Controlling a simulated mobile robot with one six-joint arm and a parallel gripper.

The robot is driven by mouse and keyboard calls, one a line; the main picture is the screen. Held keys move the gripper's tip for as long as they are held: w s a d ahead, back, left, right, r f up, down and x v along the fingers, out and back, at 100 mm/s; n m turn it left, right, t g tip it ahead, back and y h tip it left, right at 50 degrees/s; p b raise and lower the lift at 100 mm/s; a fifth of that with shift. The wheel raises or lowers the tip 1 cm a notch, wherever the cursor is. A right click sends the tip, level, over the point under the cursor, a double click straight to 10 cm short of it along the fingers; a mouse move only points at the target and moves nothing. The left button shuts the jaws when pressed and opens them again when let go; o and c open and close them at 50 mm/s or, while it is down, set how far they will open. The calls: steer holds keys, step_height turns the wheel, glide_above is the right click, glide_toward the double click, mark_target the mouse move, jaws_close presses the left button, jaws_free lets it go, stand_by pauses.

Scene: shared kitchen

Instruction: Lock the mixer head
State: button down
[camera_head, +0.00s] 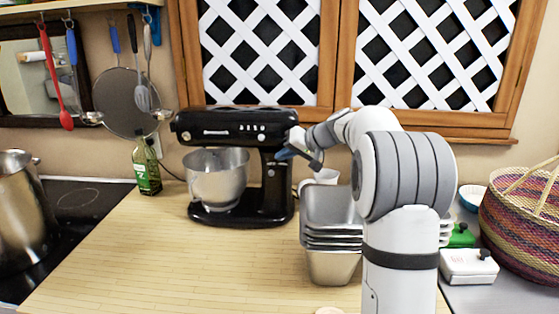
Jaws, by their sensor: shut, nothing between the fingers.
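A black stand mixer (238,130) stands at the back of the wooden counter. Its head is level above a steel bowl (217,178), which sits over the mixer's base. My gripper (284,155) is at the right rear of the mixer, beside the neck just below the head. The gripper is shut with nothing visible in it. I cannot tell whether its tips touch the mixer. No lock lever or knob can be made out clearly; the area behind the gripper is hidden.
Stacked metal pans (331,235) stand right of the mixer, close to my arm. A white cup (320,178) is behind them. A green bottle (147,166) stands left of the mixer, and a steel pot (20,225) is on the hob. The front left counter (150,265) is clear.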

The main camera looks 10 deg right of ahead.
steer(key=b+v, duration=0.2)
steer(key=v, duration=0.8)
steer(key=shift+d+r, duration=0.3)
